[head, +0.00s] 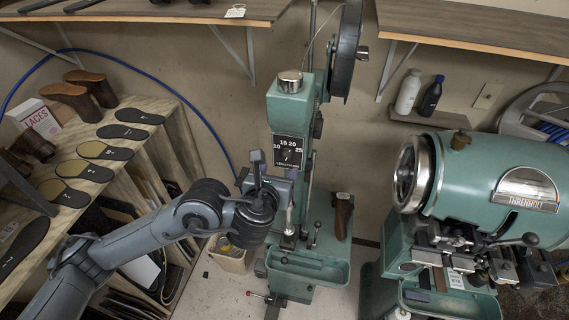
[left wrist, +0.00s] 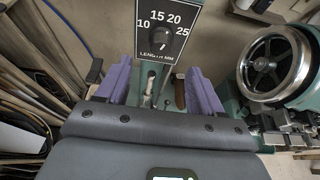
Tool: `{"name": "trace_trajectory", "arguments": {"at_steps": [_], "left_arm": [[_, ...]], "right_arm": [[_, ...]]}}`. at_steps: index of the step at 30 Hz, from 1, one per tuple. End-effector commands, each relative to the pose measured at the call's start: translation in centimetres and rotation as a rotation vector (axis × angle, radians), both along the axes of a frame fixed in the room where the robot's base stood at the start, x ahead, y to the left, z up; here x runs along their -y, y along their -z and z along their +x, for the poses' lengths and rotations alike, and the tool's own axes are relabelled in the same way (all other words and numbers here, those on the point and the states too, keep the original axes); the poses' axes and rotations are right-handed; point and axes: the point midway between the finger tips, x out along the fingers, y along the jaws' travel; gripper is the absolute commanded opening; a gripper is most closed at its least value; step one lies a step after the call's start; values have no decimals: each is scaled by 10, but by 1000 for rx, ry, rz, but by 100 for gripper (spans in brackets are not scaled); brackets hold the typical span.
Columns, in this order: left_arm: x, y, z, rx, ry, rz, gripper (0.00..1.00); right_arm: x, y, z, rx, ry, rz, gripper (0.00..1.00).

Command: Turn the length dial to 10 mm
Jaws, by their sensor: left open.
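The length dial is a dark knob (head: 287,154) on a black plate marked 10, 15, 20 and 25, on the front of the green stitcher (head: 290,108). In the left wrist view the knob (left wrist: 162,41) sits at the top centre, ahead of the fingers. Which number it points to is too small to tell surely. My left gripper (head: 273,168) is open and empty, just below and in front of the plate. Its purple fingers (left wrist: 162,85) stand wide apart in the left wrist view, clear of the knob. My right gripper is not in view.
A second green machine with a handwheel (head: 405,174) stands to the right. Shelves (head: 470,30) run along the wall above. Levers and a green tray (head: 308,266) are below the stitcher's head.

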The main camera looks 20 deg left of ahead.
Motion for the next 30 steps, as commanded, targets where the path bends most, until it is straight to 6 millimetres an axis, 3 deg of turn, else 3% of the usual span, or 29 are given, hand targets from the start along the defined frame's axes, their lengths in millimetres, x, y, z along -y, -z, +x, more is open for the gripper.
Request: {"name": "trace_trajectory", "arguments": {"at_steps": [5, 15, 29, 30], "left_arm": [[-5, 15, 27, 3, -3, 3, 67], [-8, 28, 66, -1, -1, -1, 67], [-9, 31, 74, -1, 0, -1, 67], [-9, 31, 74, -1, 0, -1, 61]], "right_arm": [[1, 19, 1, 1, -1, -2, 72], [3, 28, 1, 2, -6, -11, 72], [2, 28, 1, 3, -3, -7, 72], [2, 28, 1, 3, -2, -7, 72]]}}
